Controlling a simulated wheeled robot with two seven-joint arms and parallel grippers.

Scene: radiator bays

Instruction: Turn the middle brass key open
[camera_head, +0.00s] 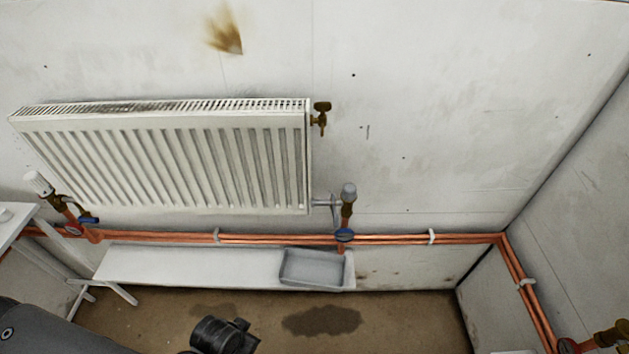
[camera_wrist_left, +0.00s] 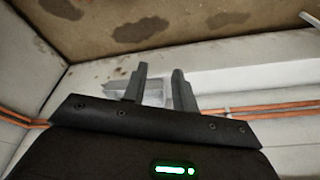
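A brass key (camera_head: 320,114) sits on the bleed valve at the upper right corner of the white radiator (camera_head: 170,160) on the wall ahead. It stands clear of the wall, and nothing touches it. My left gripper (camera_wrist_left: 159,82) shows in the left wrist view with two fingers apart and nothing between them. In the head view a dark part of mine (camera_head: 222,336) shows low at the bottom edge, well below the radiator and far from the key. The key is not visible in the left wrist view. My right gripper is not in view.
Copper pipes (camera_head: 390,239) run along the wall. A grey tray (camera_head: 311,268) sits on a low white bench (camera_head: 190,268). More brass fittings (camera_head: 612,335) show at lower right. The wall right of the key is clear.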

